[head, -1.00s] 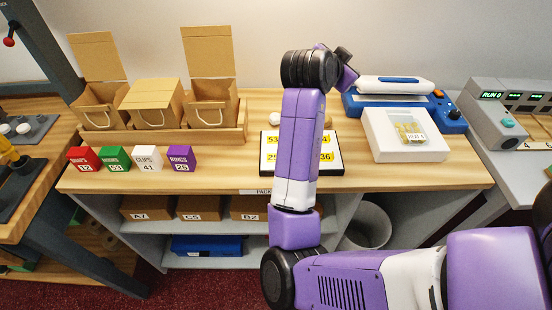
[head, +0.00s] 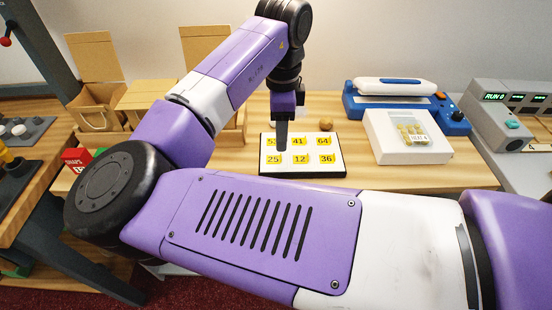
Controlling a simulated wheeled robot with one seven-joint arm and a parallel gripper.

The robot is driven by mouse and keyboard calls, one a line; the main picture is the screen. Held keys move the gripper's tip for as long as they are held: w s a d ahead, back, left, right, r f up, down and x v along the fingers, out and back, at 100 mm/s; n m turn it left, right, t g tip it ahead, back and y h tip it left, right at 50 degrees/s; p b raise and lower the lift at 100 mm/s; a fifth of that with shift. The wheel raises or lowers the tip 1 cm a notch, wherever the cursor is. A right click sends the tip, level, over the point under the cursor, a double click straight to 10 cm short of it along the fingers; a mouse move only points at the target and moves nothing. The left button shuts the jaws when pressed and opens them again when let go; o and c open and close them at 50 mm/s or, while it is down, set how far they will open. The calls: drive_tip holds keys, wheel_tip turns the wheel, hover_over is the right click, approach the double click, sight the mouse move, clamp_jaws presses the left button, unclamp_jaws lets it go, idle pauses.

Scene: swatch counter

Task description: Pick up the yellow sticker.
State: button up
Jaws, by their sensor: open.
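Several yellow stickers with black numbers lie in two rows on a white sheet with a dark edge (head: 335,170). I read 41 (head: 299,142), 64 (head: 323,141), 25 (head: 274,159), 12 (head: 300,158) and 36 (head: 326,158). The top left sticker (head: 271,142) is partly hidden by my gripper. My gripper (head: 282,147) points down over the left part of the sheet, near the top left sticker and 25. It is open and nothing shows in it. Its height above the sheet is hard to tell.
A white box (head: 385,150) with a labelled clear bag (head: 413,134) stands right of the sheet, before a blue machine (head: 455,125). A small brown round thing (head: 326,125) lies behind the sheet. Cardboard boxes (head: 93,95) stand at left. My arm hides the counter's front left.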

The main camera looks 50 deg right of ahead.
sight(281, 159)
drive_tip(key=shift+s+a+f, duration=0.1)
drive_tip(key=shift+a+f, duration=0.05)
drive_tip(key=shift+f, duration=2.9)
clamp_jaws()
